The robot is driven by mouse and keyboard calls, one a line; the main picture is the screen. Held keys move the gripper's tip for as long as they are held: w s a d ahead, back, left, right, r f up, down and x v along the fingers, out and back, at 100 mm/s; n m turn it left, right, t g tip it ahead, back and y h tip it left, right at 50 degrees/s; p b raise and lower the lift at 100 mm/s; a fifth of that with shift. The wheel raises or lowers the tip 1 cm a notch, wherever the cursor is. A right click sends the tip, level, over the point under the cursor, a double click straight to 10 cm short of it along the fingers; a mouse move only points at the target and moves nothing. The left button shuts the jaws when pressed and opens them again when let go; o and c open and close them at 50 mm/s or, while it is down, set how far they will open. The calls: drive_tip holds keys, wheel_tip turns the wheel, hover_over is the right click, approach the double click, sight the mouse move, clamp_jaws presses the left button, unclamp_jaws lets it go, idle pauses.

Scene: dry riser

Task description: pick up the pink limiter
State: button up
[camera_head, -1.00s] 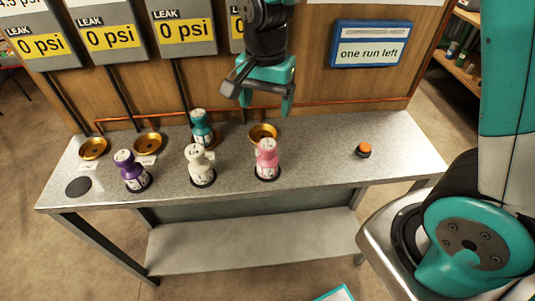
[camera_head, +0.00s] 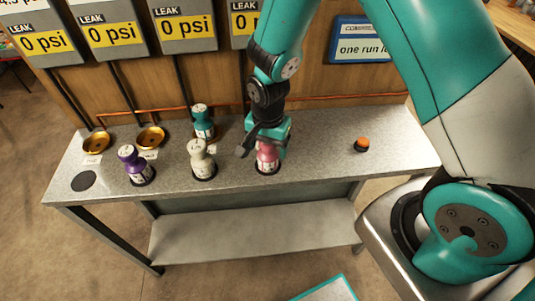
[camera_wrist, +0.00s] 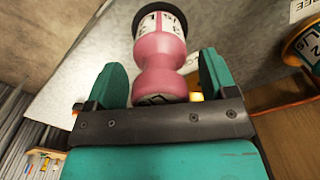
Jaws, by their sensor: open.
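The pink limiter (camera_head: 267,158) stands upright on a dark round spot near the front edge of the grey bench, right of the cream limiter. My gripper (camera_head: 264,145) is at its upper part, partly covering it in the head view. In the wrist view, the pink limiter (camera_wrist: 162,52) lies between the two teal fingers of my gripper (camera_wrist: 162,80), which are apart, with a visible gap at each side. Its narrow neck and top end are nearest the palm. The fingers are open and do not grip it.
A cream limiter (camera_head: 202,160) and a purple limiter (camera_head: 135,165) stand to the left. A teal limiter (camera_head: 202,122) stands behind, near brass cups (camera_head: 150,137). An orange-topped button (camera_head: 361,145) is at the right. The bench (camera_head: 320,150) is clear between button and pink limiter.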

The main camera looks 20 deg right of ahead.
drive_tip(key=shift+f, duration=0.25)
drive_tip(key=c, duration=1.2)
